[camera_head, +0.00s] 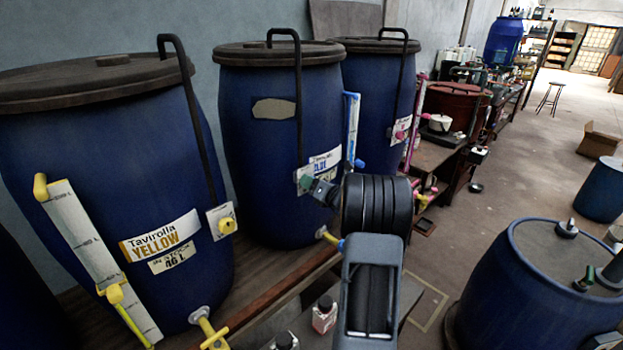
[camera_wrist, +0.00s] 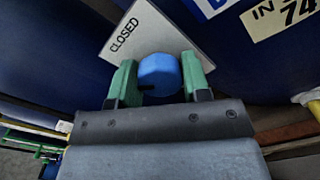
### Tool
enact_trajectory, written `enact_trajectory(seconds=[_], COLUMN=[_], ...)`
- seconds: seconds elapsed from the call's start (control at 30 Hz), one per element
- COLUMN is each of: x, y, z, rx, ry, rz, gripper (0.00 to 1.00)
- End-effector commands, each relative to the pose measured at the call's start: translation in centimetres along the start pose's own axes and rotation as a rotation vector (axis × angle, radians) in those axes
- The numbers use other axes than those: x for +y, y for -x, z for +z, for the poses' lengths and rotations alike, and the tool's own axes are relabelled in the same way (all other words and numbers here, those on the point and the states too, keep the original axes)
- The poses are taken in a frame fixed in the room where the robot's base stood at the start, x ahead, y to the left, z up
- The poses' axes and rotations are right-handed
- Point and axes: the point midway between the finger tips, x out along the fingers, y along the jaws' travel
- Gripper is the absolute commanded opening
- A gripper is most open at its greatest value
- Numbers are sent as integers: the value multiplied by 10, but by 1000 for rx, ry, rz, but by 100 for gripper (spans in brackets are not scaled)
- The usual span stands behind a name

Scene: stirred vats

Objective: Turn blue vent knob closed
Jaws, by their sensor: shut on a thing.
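The blue vent knob (camera_wrist: 159,70) sits on a white plate (camera_wrist: 160,32) marked CLOSED, in the wrist view. A dark mark shows low on the knob's left side. My gripper (camera_wrist: 158,78) has its green fingers on either side of the knob and is shut on it. In the head view my gripper (camera_head: 316,190) reaches the plate on the front of the middle blue vat (camera_head: 258,160). The gripper hides the knob there. The vat has a partly hidden BLUE label (camera_head: 325,160) and a dark bent pipe (camera_head: 298,100) running down to the plate.
The yellow vat (camera_head: 95,150) with its yellow knob (camera_head: 227,226) stands at the left. A third vat (camera_head: 370,90) stands behind at right. A yellow tap (camera_head: 328,236) and a blue-topped gauge (camera_head: 352,125) are close to my gripper. A blue drum (camera_head: 540,290) stands at lower right.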

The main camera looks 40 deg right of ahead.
Motion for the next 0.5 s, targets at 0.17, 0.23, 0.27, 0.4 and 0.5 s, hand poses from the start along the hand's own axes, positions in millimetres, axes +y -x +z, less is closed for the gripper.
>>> enact_trajectory(seconds=[0.17, 0.23, 0.27, 0.4, 0.5], x=[2, 2, 2, 2, 2], y=[0, 0, 0, 0, 0], z=[3, 3, 3, 3, 3], rx=[2, 1, 1, 1, 1], ry=[-168, -234, -262, -396, -488], rz=[-2, -1, -1, -1, -2], gripper=[20, 20, 20, 20, 20])
